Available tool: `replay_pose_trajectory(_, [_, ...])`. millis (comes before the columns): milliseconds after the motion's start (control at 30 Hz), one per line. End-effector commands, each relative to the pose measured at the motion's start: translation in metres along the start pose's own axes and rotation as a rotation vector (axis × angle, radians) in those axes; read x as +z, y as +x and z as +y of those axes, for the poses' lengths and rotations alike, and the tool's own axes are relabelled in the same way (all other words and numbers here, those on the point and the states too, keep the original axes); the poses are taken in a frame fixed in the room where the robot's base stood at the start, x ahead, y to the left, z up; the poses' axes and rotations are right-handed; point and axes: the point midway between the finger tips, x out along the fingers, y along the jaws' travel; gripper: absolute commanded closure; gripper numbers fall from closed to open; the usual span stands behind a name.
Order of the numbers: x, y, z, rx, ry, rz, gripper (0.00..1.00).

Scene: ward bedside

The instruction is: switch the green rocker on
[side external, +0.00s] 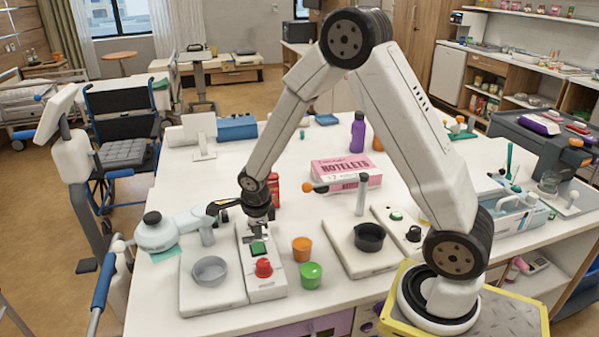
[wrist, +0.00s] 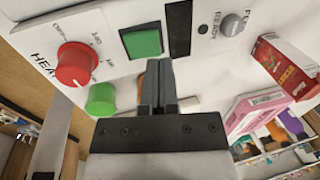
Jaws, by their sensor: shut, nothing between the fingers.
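The green rocker (side external: 258,248) sits on a pale control panel (side external: 245,262). In the wrist view the rocker (wrist: 145,42) is a green square in a dark frame; I cannot tell which way it is tipped. My gripper (side external: 259,234) points down over the panel, close to the rocker. In the wrist view the gripper (wrist: 158,65) is shut and empty, its tips by the rocker's edge; contact cannot be told. A red knob (wrist: 75,63) is beside the rocker, and it also shows in the side view (side external: 264,268). A grey round lamp (wrist: 232,25) is marked READY.
A grey bowl (side external: 209,271) is left of the panel. An orange cup (side external: 302,249) and a green cup (side external: 311,275) stand close on its right. A black bowl (side external: 369,237) is further right. A red box (side external: 275,188) and a pink box (side external: 347,171) stand behind.

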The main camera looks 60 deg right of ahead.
Motion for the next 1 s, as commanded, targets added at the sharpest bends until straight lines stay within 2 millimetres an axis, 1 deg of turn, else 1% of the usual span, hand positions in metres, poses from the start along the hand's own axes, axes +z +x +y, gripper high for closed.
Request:
replay_pose_trajectory(100, [0.000,0.010,0.000,0.001,0.001,0.001,1.00])
replay_pose_trajectory(300, [0.000,0.018,0.000,-0.001,0.000,-0.001,1.00])
replay_pose_trajectory(767, [0.000,0.019,-0.001,0.001,0.001,0.000,1.00])
replay_pose_trajectory(1000, [0.000,0.023,-0.002,0.038,0.004,0.005,1.00])
